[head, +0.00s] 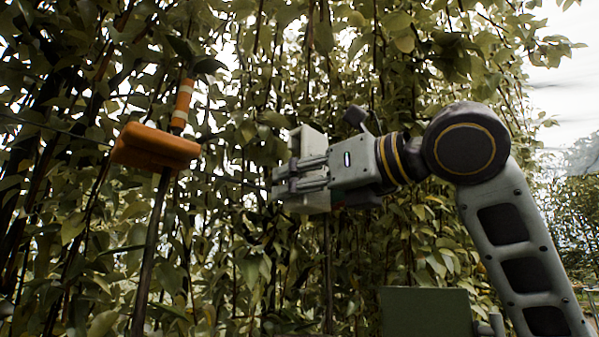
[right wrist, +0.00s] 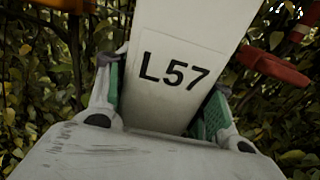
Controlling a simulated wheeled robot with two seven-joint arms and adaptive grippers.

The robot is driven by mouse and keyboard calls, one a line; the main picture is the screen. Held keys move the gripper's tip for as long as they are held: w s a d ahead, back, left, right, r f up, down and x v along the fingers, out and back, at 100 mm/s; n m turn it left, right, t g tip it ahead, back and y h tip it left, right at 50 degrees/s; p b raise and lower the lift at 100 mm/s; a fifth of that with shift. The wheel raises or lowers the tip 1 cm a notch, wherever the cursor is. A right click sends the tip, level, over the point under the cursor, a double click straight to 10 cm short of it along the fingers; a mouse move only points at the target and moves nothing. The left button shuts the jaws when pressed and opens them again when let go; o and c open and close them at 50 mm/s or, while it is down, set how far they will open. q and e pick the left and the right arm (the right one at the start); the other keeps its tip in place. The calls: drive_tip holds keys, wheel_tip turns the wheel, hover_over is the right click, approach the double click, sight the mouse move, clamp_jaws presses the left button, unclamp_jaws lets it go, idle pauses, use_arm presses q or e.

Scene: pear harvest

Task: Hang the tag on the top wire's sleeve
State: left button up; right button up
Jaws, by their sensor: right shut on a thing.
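The tag is a white plate marked L57 (right wrist: 178,78), upright between the green-padded fingers of my right gripper (right wrist: 162,100) in the right wrist view. In the head view the right gripper (head: 298,178) is shut on the tag (head: 312,142), in front of the foliage. An orange sleeve-like piece (head: 155,148) sits where the thin wire meets a dark post, left of the gripper. A clear gap separates the tag from it. The tag's hanging part cannot be made out. My left gripper is not in view.
The dark post (head: 150,255) leans slightly and has an orange-and-white banded tube (head: 182,105) near its top. Dense pear leaves and thin stems fill the background behind the gripper. A dark green box shape (head: 427,312) shows at the bottom.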

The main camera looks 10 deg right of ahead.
drive_tip(key=shift+w+a, duration=0.15)
drive_tip(key=shift+a, duration=0.1)
drive_tip(key=shift+d, duration=0.15)
drive_tip(key=f+x, duration=0.3)
drive_tip(key=x, duration=1.3)
drive_tip(key=shift+b, duration=0.3)
idle(2.4)
idle(0.3)
drive_tip(key=o, duration=1.1)
